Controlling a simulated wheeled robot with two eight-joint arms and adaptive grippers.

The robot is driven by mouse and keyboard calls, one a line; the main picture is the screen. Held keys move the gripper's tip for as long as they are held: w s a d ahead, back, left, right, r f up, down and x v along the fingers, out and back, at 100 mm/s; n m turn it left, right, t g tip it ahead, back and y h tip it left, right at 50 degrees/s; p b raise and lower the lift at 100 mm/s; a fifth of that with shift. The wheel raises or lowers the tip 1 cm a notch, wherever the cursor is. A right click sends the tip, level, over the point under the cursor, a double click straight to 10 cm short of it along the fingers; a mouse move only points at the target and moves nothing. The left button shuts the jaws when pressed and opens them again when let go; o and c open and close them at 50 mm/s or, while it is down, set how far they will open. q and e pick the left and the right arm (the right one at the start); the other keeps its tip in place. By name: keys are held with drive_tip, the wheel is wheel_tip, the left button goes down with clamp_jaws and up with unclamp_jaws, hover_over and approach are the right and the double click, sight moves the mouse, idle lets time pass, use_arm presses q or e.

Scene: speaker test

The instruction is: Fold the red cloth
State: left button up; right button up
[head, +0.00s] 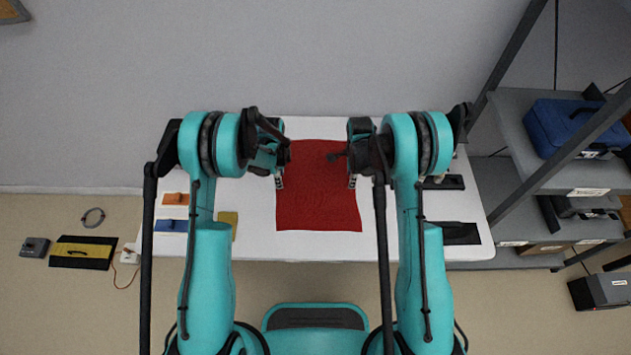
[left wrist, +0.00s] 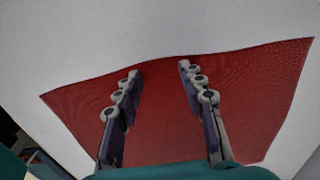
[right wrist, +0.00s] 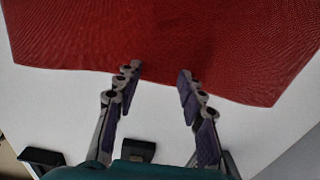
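The red cloth (head: 318,200) lies spread out flat on the white table, with no fold visible. My left gripper (head: 279,183) is over its left edge and my right gripper (head: 352,182) over its right edge; the arms hide parts of both sides. In the left wrist view, the left gripper's fingers (left wrist: 161,70) are apart over the cloth (left wrist: 160,130), with nothing between them but cloth below. In the right wrist view, the right gripper's fingers (right wrist: 160,70) are apart near the cloth's edge (right wrist: 160,35). I cannot tell whether the fingertips touch the cloth.
The white table (head: 265,246) has an orange item (head: 175,198), a blue item (head: 170,225) and a yellow item (head: 228,219) at left. Dark items (head: 460,233) lie at right. A grey shelf (head: 505,110) with a blue case (head: 575,125) stands close on the right.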

use_arm(q)
drive_tip(key=shift+f, duration=0.15)
drive_tip(key=shift+c, duration=0.3)
use_arm(e)
drive_tip(key=shift+f, duration=0.15)
drive_tip(key=shift+c, duration=0.3)
use_arm(q)
drive_tip(key=c, duration=0.5)
use_arm(e)
drive_tip(key=c, duration=0.5)
use_arm(q)
drive_tip(key=shift+f, duration=0.1)
clamp_jaws()
use_arm(e)
drive_tip(key=shift+f, duration=0.1)
clamp_jaws()
